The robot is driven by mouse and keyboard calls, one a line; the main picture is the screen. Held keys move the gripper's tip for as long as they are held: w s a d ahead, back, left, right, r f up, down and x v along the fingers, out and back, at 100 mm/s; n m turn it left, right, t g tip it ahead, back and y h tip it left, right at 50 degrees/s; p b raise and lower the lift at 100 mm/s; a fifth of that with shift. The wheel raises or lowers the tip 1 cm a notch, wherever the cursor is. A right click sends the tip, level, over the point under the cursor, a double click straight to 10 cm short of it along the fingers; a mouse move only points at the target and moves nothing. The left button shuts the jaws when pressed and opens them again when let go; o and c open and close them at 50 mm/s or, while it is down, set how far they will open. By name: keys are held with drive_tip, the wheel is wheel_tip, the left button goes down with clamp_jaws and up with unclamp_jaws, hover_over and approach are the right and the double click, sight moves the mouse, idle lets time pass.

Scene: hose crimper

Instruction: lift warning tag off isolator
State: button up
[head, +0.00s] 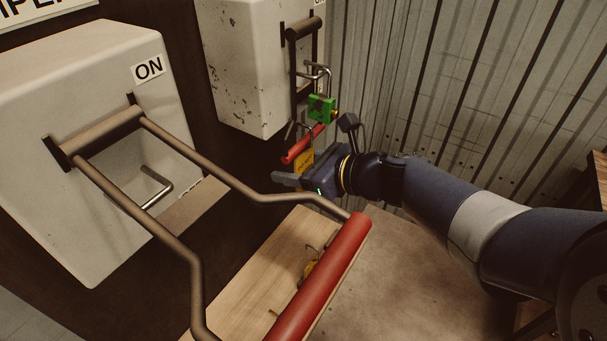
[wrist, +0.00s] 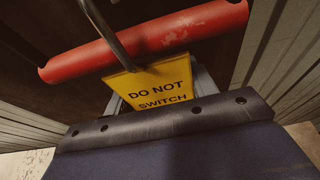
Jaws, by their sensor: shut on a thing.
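A yellow warning tag (head: 304,161) reading "DO NOT SWITCH" is by the red handle grip (head: 301,146) of the far isolator (head: 236,70). The tag (wrist: 158,84) also shows in the wrist view, just below the red grip (wrist: 190,32). A metal wire (wrist: 104,30) runs up from the tag across the front of the grip; its upper end is out of that view. My gripper (head: 307,172) is shut on the tag from below. A green padlock (head: 321,108) is on the far isolator, above the grip.
The near isolator (head: 70,130), marked ON, has a large lever with a red grip (head: 325,275) reaching out in front. Below it is a wooden surface (head: 260,255) with another yellow tag (head: 309,270), partly hidden. A corrugated wall (head: 450,90) stands close behind my arm.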

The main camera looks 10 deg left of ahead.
drive_tip(key=s+d+p, duration=0.1)
drive_tip(key=s+d, duration=0.2)
drive_tip(key=d, duration=0.5)
drive_tip(key=shift+s+d, duration=0.15)
drive_tip(key=shift+s, duration=0.1)
idle(1.1)
idle(0.3)
